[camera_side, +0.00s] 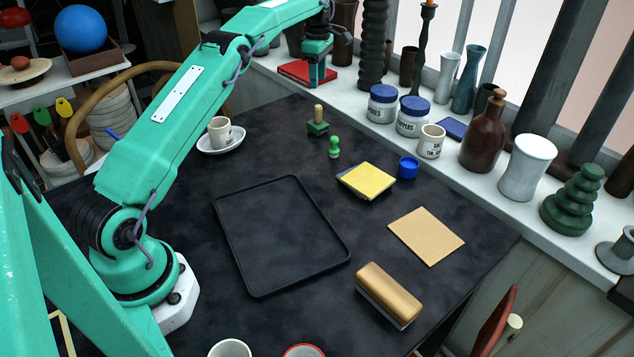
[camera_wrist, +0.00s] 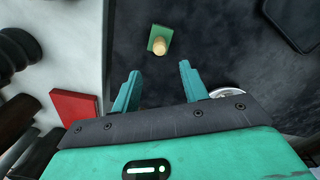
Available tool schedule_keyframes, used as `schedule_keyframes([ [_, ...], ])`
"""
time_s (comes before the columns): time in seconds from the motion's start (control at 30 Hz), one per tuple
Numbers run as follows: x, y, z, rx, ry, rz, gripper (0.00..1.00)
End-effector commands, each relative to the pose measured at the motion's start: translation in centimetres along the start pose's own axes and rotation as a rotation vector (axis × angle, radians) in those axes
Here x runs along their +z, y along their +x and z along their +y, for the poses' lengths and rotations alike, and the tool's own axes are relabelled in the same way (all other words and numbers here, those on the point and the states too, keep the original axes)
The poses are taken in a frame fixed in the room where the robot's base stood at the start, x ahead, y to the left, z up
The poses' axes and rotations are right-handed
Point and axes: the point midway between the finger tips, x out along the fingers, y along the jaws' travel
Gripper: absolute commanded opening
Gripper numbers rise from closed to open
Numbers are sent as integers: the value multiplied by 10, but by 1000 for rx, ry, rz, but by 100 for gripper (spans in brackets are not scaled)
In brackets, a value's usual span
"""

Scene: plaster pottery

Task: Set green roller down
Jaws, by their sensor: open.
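The green roller, seen as a green block with a pale wooden knob (camera_side: 318,126), stands upright on the dark table in the side view, towards the back. It also shows in the wrist view (camera_wrist: 157,40), ahead of the fingertips and roughly centred between them. My gripper (camera_side: 317,82) is raised behind it in the side view, near the sill and the red book. In the wrist view my gripper (camera_wrist: 160,84) has its two fingers apart with nothing between them. The gripper and the green roller are clear of each other.
A small green pawn-like piece (camera_side: 334,148) stands just in front of the roller. A black tray (camera_side: 240,277), yellow sponge (camera_side: 367,181), blue cup (camera_side: 408,167) and cup on a saucer (camera_side: 236,143) share the table. A red book (camera_side: 298,72) and jars line the sill.

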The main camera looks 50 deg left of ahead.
Motion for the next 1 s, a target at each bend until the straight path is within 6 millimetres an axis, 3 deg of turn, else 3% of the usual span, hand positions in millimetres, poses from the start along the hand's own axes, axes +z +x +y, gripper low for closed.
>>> schedule_keyframes([
  [0.27, 3, -7, -3, 6, 24, -1, 44],
  [0.47, 14, -32, -14, 32, 127, -3, 44],
  [0.67, 31, -70, -41, 76, 307, -3, 44],
  [1.0, 54, -126, -105, 156, 642, 11, 44],
])
